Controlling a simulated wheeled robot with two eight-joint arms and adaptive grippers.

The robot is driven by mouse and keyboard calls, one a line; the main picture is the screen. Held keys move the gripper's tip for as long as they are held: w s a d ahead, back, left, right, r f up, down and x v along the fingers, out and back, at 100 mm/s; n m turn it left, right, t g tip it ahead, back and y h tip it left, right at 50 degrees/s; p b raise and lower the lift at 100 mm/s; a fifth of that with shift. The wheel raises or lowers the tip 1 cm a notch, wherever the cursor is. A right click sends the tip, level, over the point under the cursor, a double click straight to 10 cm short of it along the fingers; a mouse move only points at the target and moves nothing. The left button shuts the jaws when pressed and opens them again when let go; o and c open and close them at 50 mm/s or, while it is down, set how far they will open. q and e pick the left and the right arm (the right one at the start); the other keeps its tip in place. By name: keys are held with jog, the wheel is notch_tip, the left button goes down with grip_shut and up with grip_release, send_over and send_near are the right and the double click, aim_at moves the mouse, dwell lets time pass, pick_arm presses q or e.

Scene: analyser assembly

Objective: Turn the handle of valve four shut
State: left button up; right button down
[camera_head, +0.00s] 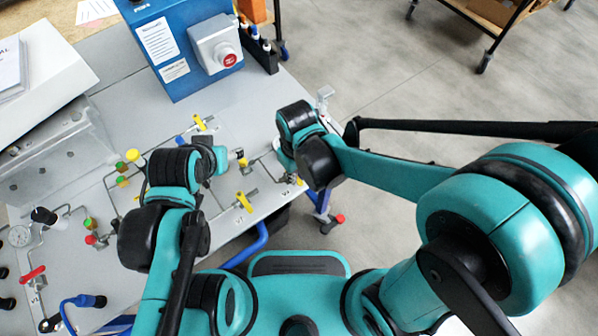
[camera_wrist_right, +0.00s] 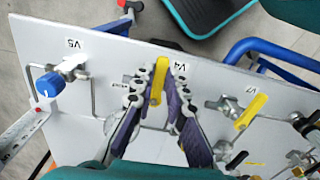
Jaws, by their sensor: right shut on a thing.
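The yellow handle of valve four (camera_wrist_right: 161,73), beside the label V4, stands between the fingers of my right gripper (camera_wrist_right: 157,92) in the right wrist view. The two purple-padded fingers are shut on the handle, one on each side. The handle points up the picture. Its lower end and valve body are partly hidden by the fingers. In the head view my right wrist (camera_head: 300,125) hangs over the panel's right edge, and the fingers are mostly hidden. My left arm's end (camera_head: 205,160) is above the middle of the panel; I cannot make out its finger opening.
In the wrist view, valve V7 with a yellow handle (camera_wrist_right: 250,111) is to the right. A blue knob (camera_wrist_right: 50,85) near V5 is to the left. In the head view a blue box (camera_head: 185,50) stands at the back of the grey panel (camera_head: 270,105).

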jog(key=shift+m, duration=0.3)
jog(key=c, duration=1.5)
grip_release()
jog(key=shift+a, duration=0.1)
jog(key=shift+c, duration=0.2)
jog(key=shift+r, duration=0.1)
notch_tip(320, 180, up, 12)
jog(key=shift+s, duration=0.15)
